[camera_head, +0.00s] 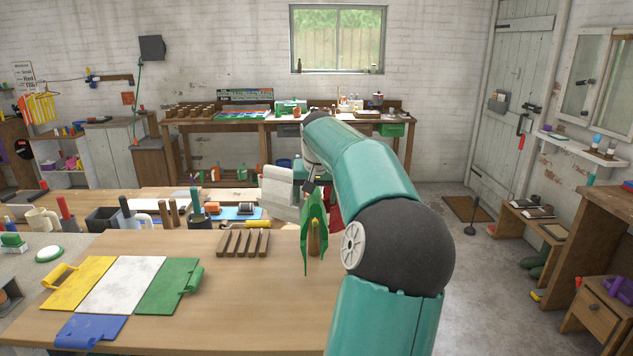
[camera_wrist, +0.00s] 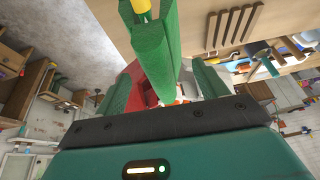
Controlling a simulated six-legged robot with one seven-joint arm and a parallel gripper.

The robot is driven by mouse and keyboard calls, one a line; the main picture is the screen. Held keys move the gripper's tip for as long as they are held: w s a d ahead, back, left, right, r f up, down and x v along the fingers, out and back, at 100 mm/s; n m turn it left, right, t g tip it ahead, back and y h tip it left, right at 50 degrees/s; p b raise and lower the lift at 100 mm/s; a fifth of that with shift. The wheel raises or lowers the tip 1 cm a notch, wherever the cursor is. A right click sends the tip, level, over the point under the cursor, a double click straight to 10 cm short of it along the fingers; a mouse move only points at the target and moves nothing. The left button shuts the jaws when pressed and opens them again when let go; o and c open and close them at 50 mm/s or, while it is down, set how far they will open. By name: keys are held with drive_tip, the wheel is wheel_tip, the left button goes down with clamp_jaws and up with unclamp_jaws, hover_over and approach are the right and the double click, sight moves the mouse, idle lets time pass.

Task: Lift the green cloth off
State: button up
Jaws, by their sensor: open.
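The green cloth (camera_head: 315,215) hangs in folds near the right side of the wooden table, around an upright wooden piece (camera_head: 313,240). In the wrist view the cloth (camera_wrist: 155,50) is a long green fold reaching down between my fingers, with a yellow piece (camera_wrist: 141,7) at its upper end. My gripper (camera_wrist: 162,82) is open, one finger on each side of the cloth's near end. I cannot tell whether either finger touches it. In the head view my gripper is mostly hidden behind the cloth and my arm.
A slatted wooden rack (camera_head: 243,243) stands left of the cloth. Yellow (camera_head: 80,283), white (camera_head: 122,284), green (camera_head: 165,285) and blue (camera_head: 88,330) flat pieces lie at the table's front left. Mugs and tools crowd the back left. The wood between rack and flat pieces is clear.

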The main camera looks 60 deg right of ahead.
drive_tip(key=shift+x, duration=1.95)
drive_tip(key=c, duration=1.1)
drive_tip(key=shift+r, duration=5)
drive_tip(key=shift+c, duration=0.2)
